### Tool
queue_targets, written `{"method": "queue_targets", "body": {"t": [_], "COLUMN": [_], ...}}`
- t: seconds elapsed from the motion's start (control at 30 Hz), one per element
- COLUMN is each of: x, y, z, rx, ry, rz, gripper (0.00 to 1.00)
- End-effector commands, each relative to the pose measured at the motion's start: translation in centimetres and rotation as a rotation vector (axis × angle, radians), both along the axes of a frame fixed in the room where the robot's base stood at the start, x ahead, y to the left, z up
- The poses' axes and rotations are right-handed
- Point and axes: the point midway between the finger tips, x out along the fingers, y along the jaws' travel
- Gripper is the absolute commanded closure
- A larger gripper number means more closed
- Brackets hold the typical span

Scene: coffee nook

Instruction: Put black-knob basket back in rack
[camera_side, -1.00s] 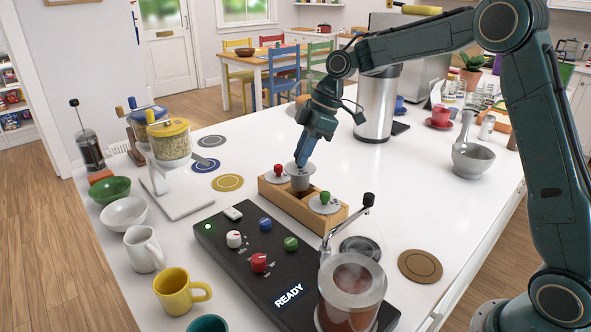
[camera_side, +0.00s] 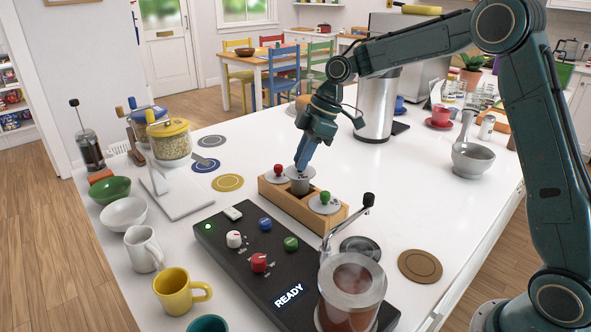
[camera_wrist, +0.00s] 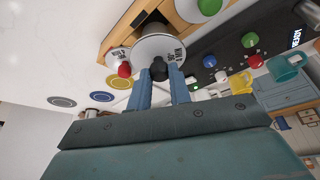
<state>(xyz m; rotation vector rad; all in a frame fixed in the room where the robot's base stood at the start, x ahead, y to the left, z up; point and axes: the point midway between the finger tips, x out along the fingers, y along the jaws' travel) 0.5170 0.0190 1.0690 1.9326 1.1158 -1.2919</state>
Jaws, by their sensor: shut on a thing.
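My gripper (camera_side: 301,166) is shut on the black knob (camera_wrist: 158,70) of a grey basket (camera_side: 299,186) with a round pale lid, which shows large in the wrist view (camera_wrist: 158,48). The basket is upright over the middle of the wooden rack (camera_side: 280,203). Its lid is above the rack's top, and its lower end seems to be at or in the middle opening; I cannot tell how deep. The red-knob basket (camera_side: 278,175) sits in the rack's far end. The green-knob basket (camera_side: 325,203) sits in its near end.
A black control panel (camera_side: 228,250) with coloured knobs and a lit READY display lies in front of the rack. A crank-handled grinder (camera_side: 351,290) stands at its near right. Coloured coasters (camera_side: 228,183) lie to the left.

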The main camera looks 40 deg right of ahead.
Motion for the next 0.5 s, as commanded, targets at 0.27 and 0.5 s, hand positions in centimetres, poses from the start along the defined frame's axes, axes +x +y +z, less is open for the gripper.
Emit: {"method": "queue_targets", "body": {"t": [0.27, 0.5], "x": [0.0, -0.02], "y": [0.03, 0.02], "z": [-0.51, -0.95], "rx": [0.001, 0.001], "ry": [-0.001, 0.001], "rz": [0.0, -0.001], "gripper": [1.0, 1.0]}}
